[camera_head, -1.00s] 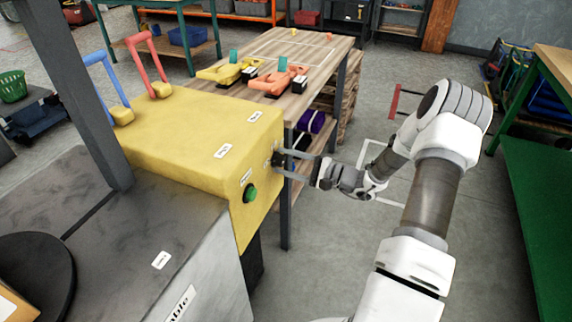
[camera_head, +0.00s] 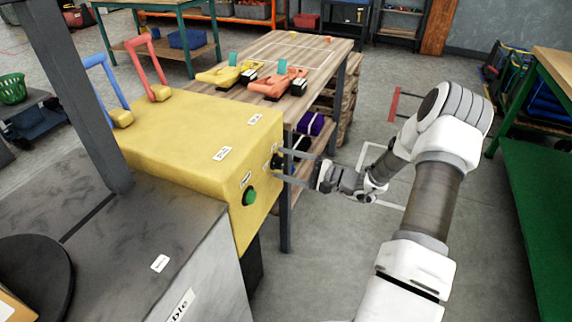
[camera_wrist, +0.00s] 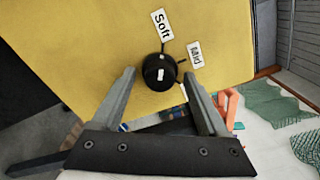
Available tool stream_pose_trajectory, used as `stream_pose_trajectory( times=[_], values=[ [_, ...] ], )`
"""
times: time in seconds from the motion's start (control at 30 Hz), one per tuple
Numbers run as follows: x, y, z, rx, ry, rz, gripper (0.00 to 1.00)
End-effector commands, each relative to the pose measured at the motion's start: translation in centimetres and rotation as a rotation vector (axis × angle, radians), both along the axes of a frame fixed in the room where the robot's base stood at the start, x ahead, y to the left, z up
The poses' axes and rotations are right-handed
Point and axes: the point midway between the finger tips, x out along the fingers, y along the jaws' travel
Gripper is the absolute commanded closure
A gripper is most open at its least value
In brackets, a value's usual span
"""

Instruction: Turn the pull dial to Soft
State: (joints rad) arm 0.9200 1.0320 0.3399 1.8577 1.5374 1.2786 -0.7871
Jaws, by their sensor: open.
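The black round pull dial (camera_wrist: 160,72) is on the end face of the yellow machine housing (camera_wrist: 90,45). In the wrist view, the Soft label (camera_wrist: 162,24) is above it and the Mid label (camera_wrist: 195,54) is to its upper right. White marks on the dial seem to line up toward Soft. My gripper (camera_wrist: 158,74) is open, with one finger on each side of the dial and gaps between. In the head view, the dial (camera_head: 276,161) is small and dark, near the tips of my gripper (camera_head: 279,164).
A green button (camera_head: 250,196) is on the same face, left of the dial. Blue (camera_head: 107,82) and red levers (camera_head: 155,63) stand on top of the housing. A wooden table (camera_head: 285,50) stands behind. Open floor lies to the right of the housing.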

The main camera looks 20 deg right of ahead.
Motion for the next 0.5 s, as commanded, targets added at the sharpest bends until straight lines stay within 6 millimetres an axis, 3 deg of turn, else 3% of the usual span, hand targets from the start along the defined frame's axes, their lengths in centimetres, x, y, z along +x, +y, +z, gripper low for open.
stream_pose_trajectory(
  times=[0.17,0.5],
  values=[
    [-1.2,-1.4,0.1,0.000,0.001,-0.004,0.23],
    [-6.9,-7.0,0.2,0.000,0.001,-0.005,0.23]
  ],
)
